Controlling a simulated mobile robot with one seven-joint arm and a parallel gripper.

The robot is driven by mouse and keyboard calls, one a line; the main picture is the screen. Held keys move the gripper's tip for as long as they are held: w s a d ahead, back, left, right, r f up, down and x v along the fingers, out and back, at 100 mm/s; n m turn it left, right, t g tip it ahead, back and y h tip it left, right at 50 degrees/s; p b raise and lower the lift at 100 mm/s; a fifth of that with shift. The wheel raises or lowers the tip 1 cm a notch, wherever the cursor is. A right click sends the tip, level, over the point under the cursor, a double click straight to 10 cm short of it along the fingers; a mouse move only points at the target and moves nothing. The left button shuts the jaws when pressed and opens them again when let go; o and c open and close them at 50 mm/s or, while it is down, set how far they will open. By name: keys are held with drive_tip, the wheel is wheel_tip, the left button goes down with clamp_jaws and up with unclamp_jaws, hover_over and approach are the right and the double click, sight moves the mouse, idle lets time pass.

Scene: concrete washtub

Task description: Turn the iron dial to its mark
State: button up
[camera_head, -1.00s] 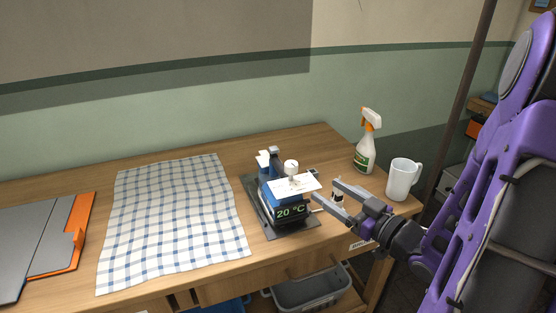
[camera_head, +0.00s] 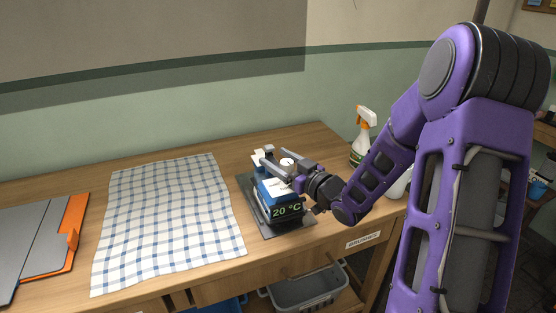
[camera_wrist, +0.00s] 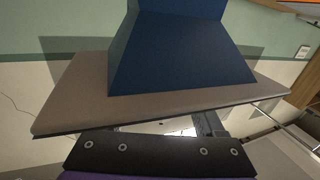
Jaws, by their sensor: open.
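The iron (camera_head: 270,196) is a blue device with a lit "20 °C" display (camera_head: 287,211). It stands on a dark base plate (camera_head: 252,208) near the table's front right. Its white round dial (camera_head: 287,162) shows above the white top, partly hidden by my gripper. My gripper (camera_head: 272,154) is open above the iron, one finger on each side of the dial in the picture; I cannot tell whether either touches it. The dial's mark cannot be read. The wrist view shows a large blue body (camera_wrist: 180,55) over a brown-grey slab; the dial is not clear there.
A checked cloth (camera_head: 165,220) lies left of the iron, with a grey and orange board (camera_head: 45,235) further left. A spray bottle (camera_head: 362,135) and a white mug (camera_head: 398,187), mostly hidden by my arm, stand at the right. A grey bin (camera_head: 305,290) sits below.

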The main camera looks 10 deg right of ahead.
sight(281, 167)
clamp_jaws()
idle(0.4)
